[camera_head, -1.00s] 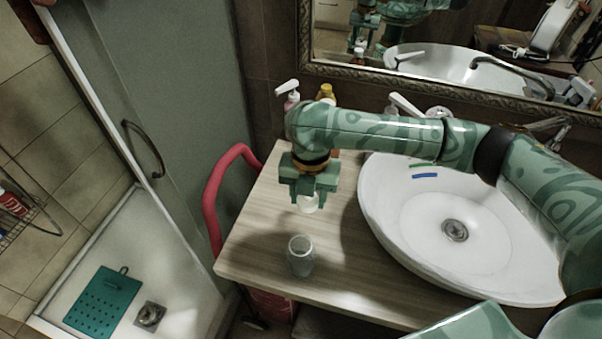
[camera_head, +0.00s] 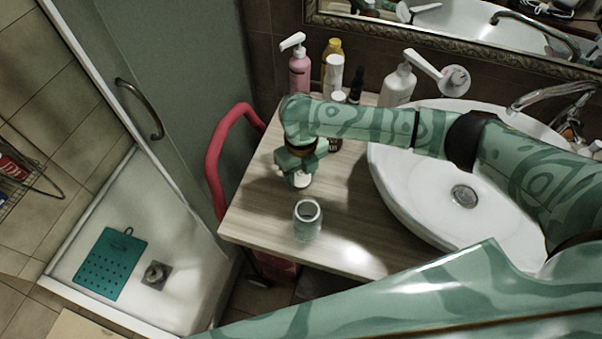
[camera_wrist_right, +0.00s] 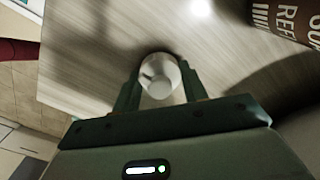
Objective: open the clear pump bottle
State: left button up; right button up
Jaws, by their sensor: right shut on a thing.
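The clear bottle (camera_head: 307,222) stands upright on the wooden counter with its top open and no pump on it. My right gripper (camera_head: 297,177) is behind it in the head view, apart from it, and is shut on a small white pump top (camera_head: 302,181). In the right wrist view the white pump top (camera_wrist_right: 159,77) sits between the two fingers of my right gripper (camera_wrist_right: 158,88). My left gripper is out of view; a green link of mine crosses the bottom of the head view.
The wooden counter (camera_head: 265,215) holds a pink pump bottle (camera_head: 299,72), a white pump bottle (camera_head: 397,86) and other bottles at the back. A white basin (camera_head: 405,190) stands to the right. A red curved rail (camera_head: 213,160) runs along the left edge. The front counter is mostly clear.

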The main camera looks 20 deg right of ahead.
jog(key=shift+f, duration=0.5)
jog(key=shift+r, duration=0.15)
jog(key=o, duration=1.1)
notch_tip(320, 180, up, 12)
jog(key=p, duration=0.4)
jog(key=shift+a, duration=0.15)
